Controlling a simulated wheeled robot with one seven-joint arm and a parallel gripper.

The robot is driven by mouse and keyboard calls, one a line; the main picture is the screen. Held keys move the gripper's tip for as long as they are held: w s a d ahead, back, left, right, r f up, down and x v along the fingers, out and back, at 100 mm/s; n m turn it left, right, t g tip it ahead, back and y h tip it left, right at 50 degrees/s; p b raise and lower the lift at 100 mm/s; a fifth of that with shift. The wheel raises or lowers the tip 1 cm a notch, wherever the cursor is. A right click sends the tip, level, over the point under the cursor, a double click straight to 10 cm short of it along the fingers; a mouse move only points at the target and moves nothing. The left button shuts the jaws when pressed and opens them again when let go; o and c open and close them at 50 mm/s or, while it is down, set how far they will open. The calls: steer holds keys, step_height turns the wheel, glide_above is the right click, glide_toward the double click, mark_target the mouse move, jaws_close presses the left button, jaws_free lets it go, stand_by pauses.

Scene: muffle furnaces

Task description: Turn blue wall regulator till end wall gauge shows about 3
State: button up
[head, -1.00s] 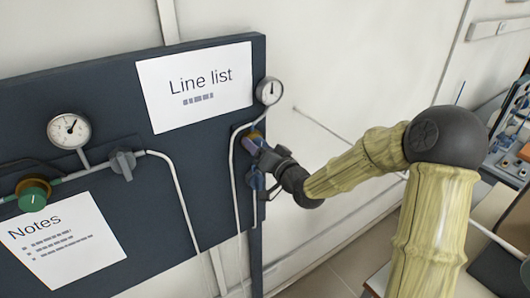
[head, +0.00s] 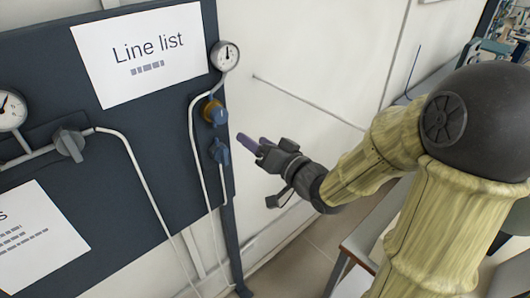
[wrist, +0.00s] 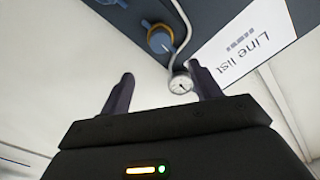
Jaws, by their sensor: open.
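The blue wall regulator (head: 214,111) has a blue knob face and a brass-coloured collar. It sits near the right edge of the dark panel, and also shows at the top of the wrist view (wrist: 160,41). The end wall gauge (head: 225,55) is round and white, just above it; its needle points roughly straight up in the head view, but the numbers are too small to read. It also shows between the fingers in the wrist view (wrist: 181,84). My gripper (head: 253,140) is open and empty, right of and below the regulator, apart from it.
A blue valve handle (head: 219,151) sits just below the regulator on a white pipe. Further left are a grey valve (head: 70,144) and another gauge (head: 10,110). The "Line list" sheet (head: 140,50) hangs on the panel. White wall right of the panel is clear.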

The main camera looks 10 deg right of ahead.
steer(key=shift+b+v, duration=1.3)
steer(key=shift+b, duration=0.8)
steer(key=shift+w+d, duration=0.1)
